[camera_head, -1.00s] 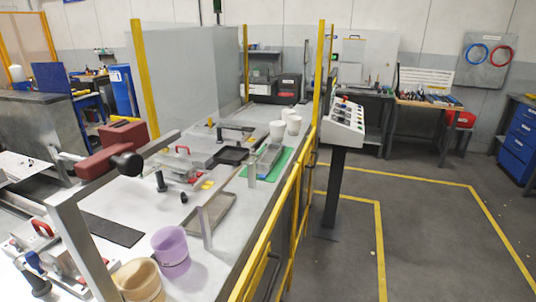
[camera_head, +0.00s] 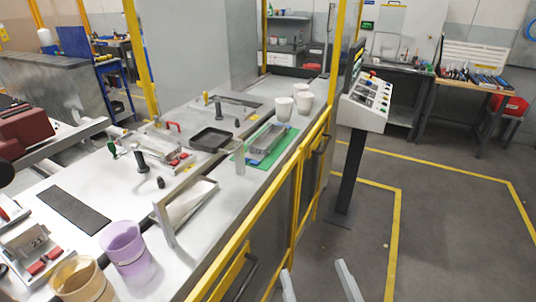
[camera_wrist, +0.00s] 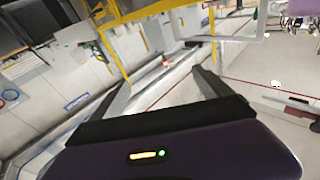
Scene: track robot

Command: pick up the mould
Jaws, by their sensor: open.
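A grey, long, box-shaped piece that looks like a mould (camera_head: 266,141) lies on a green mat (camera_head: 283,149) on the workbench in the head view. A black square pan (camera_head: 211,139) sits to its left, and a grey rectangular frame-like tray (camera_head: 187,205) is nearer to me. I cannot tell for sure which of these is the mould. My gripper (camera_head: 318,276) shows at the bottom of the head view, open and empty, to the right of the yellow rail and apart from the bench things. In the wrist view my gripper (camera_wrist: 162,84) has its fingers spread with nothing between them.
A yellow guard rail (camera_head: 262,215) runs along the bench's right edge. A control panel on a post (camera_head: 365,101) stands to its right. White cups (camera_head: 284,108), a purple cup (camera_head: 124,246) and a tan cup (camera_head: 80,280) stand on the bench. The floor at right is open.

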